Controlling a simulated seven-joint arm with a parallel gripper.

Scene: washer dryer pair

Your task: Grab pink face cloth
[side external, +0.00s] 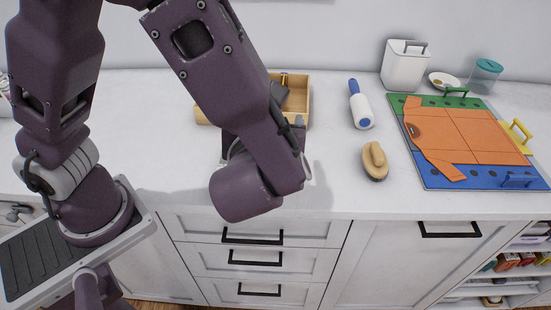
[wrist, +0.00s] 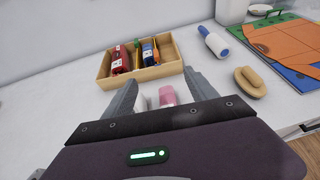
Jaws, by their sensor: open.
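A pink rolled cloth (wrist: 167,95) shows in the wrist view between the fingers of my gripper (wrist: 161,80), just past the gripper body. A white item (wrist: 141,102) lies beside it on the left. My gripper is open, with its two grey fingers spread on either side of the cloth and white item. The gripper body hides the near part of both. I cannot tell whether the fingers touch the cloth. In the side view my own arm hides the cloth and most of the gripper.
A wooden box (wrist: 151,74) with red and blue containers stands behind the fingers. To the right are a white-and-blue lint roller (side external: 360,104), a wooden brush (side external: 374,161) and a colored board with an orange folded garment (side external: 464,136). A white bin (side external: 403,66) stands behind.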

